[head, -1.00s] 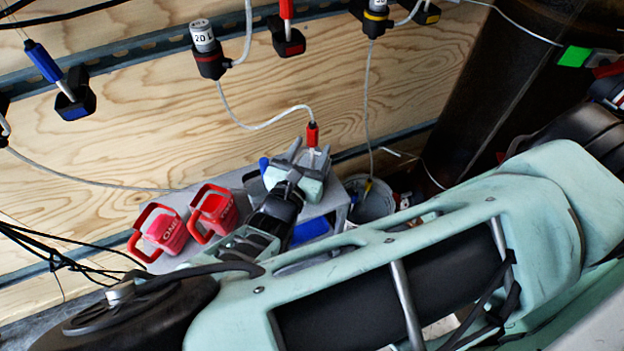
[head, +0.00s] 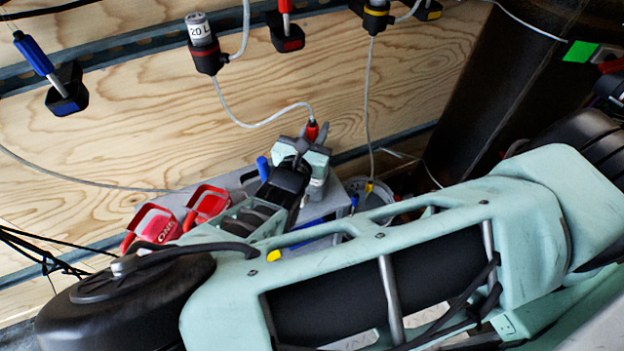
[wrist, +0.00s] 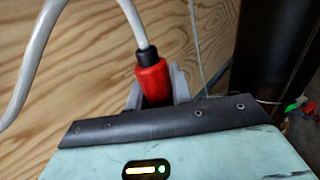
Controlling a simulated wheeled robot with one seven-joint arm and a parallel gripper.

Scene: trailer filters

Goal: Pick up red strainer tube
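The red strainer tube (head: 312,131) hangs upright on a white hose, near the plywood wall. In the wrist view the red tube (wrist: 152,80) has a black collar on top, where the hose enters. My gripper (head: 315,136) is at the tube from below. In the wrist view my gripper's grey fingers (wrist: 156,88) stand on either side of the tube's lower part, close to it. Whether they press on it I cannot tell. The tube's lower end is hidden behind my gripper's dark edge.
Two red cups (head: 153,226) stand on a grey surface left of my arm. A bucket (head: 374,204) is to the right. Other tools hang on the rail above, including a blue-handled one (head: 34,54). A dark column (head: 490,90) stands at the right.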

